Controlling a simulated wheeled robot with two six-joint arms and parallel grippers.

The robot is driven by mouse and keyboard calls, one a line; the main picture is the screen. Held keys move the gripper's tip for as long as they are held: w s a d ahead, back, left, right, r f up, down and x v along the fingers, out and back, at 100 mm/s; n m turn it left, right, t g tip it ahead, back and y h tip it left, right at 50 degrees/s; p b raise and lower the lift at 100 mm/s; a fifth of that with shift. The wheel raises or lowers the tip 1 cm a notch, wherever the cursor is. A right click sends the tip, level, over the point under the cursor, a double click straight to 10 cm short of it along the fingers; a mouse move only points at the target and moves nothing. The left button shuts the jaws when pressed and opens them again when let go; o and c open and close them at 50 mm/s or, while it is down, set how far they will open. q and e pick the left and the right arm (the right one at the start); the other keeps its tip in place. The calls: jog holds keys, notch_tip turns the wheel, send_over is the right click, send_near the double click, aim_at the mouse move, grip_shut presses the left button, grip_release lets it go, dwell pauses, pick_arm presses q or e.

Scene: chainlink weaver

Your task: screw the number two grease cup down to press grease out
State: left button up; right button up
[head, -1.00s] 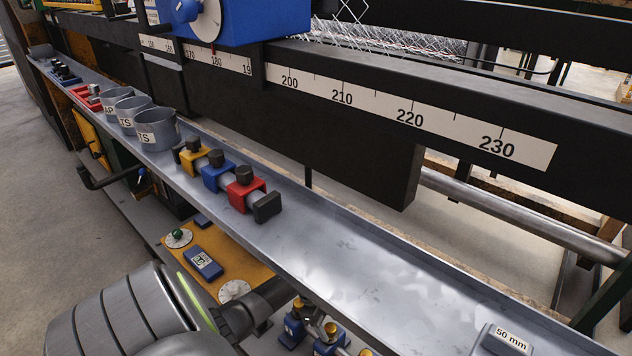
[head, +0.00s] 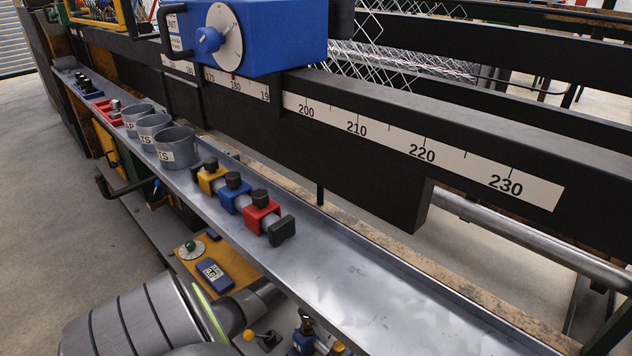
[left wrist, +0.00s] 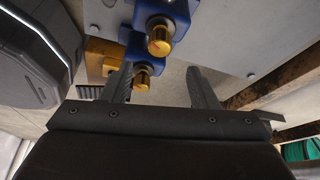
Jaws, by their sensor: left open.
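In the left wrist view, two grease cups with brass caps show: one brass cap (left wrist: 160,40) nearer the top and one brass cap (left wrist: 142,79) lower down, each on a blue body. I cannot read a number on either. My left gripper (left wrist: 161,75) is open, its fingers apart; the lower cap lies between them in the picture, nearer the left finger. Contact cannot be told. In the head view, a blue grease cup body (head: 302,342) is partly cut off at the bottom edge. My right gripper is not in view.
A long metal tray (head: 340,275) holds grey cups (head: 175,147) and yellow, blue and red blocks (head: 262,215). Above it runs a black beam with a number scale (head: 420,152) and a blue dial unit (head: 265,40). A yellow panel (head: 232,263) and a yellow-knobbed lever (head: 248,335) sit below the tray.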

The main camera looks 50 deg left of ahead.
pick_arm(q)
jog(key=p+v, duration=0.2)
jog(key=v, duration=0.7)
jog(key=shift+r+p, duration=0.2)
jog(key=shift+p, duration=0.1)
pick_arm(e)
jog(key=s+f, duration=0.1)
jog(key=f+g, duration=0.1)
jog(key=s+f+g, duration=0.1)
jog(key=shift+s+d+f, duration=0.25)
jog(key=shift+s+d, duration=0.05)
pick_arm(q)
jog(key=shift+s, duration=0.1)
